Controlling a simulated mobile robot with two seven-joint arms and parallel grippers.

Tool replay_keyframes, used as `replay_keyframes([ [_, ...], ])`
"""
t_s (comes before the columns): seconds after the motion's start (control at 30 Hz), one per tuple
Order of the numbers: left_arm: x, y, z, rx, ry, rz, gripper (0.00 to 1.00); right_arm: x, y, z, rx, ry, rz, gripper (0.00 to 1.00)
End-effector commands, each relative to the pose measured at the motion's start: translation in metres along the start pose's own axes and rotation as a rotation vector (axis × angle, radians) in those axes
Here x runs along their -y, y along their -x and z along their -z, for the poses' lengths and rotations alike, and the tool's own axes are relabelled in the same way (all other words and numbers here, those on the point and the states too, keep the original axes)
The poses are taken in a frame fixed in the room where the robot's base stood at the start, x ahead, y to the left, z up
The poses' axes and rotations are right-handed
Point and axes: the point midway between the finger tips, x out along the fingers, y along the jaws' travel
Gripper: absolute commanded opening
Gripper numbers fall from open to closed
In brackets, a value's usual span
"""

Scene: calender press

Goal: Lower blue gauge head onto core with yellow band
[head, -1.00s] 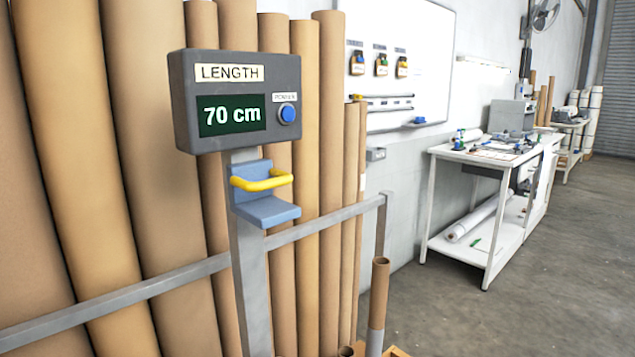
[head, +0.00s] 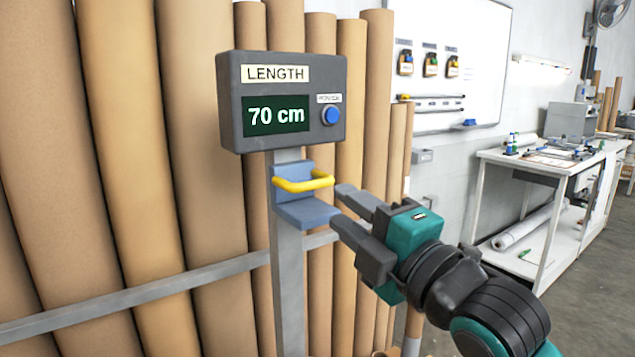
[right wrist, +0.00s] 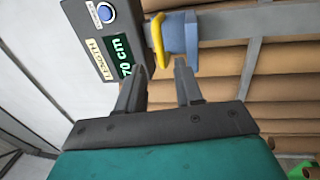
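The blue gauge head (head: 308,213) sits on the grey post (head: 290,270), with a yellow handle (head: 303,184) across its front. It also shows in the right wrist view (right wrist: 181,33), where the yellow handle (right wrist: 157,40) lies just beyond the fingertips. My right gripper (head: 342,206) is open and empty, a little to the right of the gauge head, its fingers pointing at the handle. In the right wrist view the gripper (right wrist: 160,68) has a clear gap between its fingers. I make out no core with a yellow band. My left gripper is out of view.
A grey display box (head: 282,102) reading 70 cm, with a blue button, is on the post above the gauge head. Tall brown tubes (head: 140,150) lean behind a grey rail (head: 150,304). A white worktable (head: 500,157) stands at the right, with open floor before it.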

Motion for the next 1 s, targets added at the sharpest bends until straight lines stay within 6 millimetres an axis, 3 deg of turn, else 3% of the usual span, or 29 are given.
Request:
replay_keyframes([
  [0.2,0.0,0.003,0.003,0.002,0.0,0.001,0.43,-0.001,-0.046,0.001,-0.001,-0.004,-0.001,0.36],
  [0.4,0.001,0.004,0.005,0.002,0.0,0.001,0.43,-0.001,-0.074,0.0,0.0,-0.003,0.0,0.36],
  [0.87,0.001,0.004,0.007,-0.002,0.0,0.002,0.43,0.0,-0.086,0.0,0.0,-0.002,0.0,0.36],
  [1.0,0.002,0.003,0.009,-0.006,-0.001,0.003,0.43,0.0,-0.086,0.0,0.0,-0.002,0.0,0.24],
])
